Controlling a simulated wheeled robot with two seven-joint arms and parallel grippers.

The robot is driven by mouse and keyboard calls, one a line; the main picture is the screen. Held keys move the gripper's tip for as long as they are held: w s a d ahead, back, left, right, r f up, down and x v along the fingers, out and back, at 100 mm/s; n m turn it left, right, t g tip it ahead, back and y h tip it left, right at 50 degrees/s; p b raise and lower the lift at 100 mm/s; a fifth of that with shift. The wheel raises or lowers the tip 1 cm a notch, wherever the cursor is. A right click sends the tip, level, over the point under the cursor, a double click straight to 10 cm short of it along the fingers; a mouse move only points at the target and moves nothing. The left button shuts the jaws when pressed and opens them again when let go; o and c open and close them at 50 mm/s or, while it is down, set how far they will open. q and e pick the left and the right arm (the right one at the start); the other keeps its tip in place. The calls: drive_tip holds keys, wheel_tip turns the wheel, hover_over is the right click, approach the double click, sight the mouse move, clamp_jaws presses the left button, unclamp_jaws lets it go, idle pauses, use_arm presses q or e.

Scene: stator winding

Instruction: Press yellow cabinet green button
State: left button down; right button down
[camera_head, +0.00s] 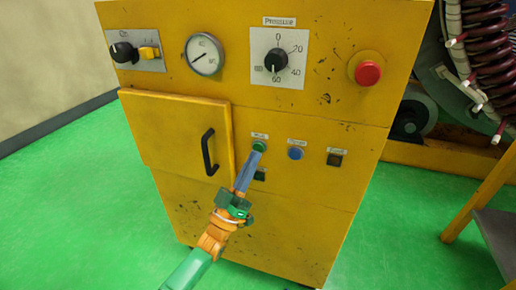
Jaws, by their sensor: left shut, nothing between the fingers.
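The yellow cabinet (300,215) stands upright in the middle of the head view. Its green button (259,146) is on the front panel, right of the door handle, with a small label above it. My left gripper (255,156) comes up from below with its fingers shut and empty. Its fingertips are at the lower edge of the green button in the picture; whether they touch it or stop just short, I cannot tell. The button's lower part is partly covered by the fingertips. My right gripper is not in view.
A blue button (295,153) and a black switch (334,160) sit right of the green one. A black door handle (208,152) sticks out at left. A red emergency button (368,72), pressure knob (275,60) and gauge (204,54) are above. Green floor (80,210) is clear at left.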

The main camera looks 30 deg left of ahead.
use_arm(q)
drive_tip(key=shift+w+a+y+b, duration=0.1)
drive_tip(key=shift+w+y+b, duration=0.2)
drive_tip(key=shift+w, duration=0.1)
drive_tip(key=shift+w+a+b, duration=0.1)
drive_tip(key=shift+w+b, duration=0.2)
drive_tip(key=shift+w, duration=0.05)
idle(0.6)
idle(0.3)
drive_tip(key=shift+s+d+p, duration=0.2)
drive_tip(key=shift+s+p, duration=0.4)
drive_tip(key=shift+s, duration=0.15)
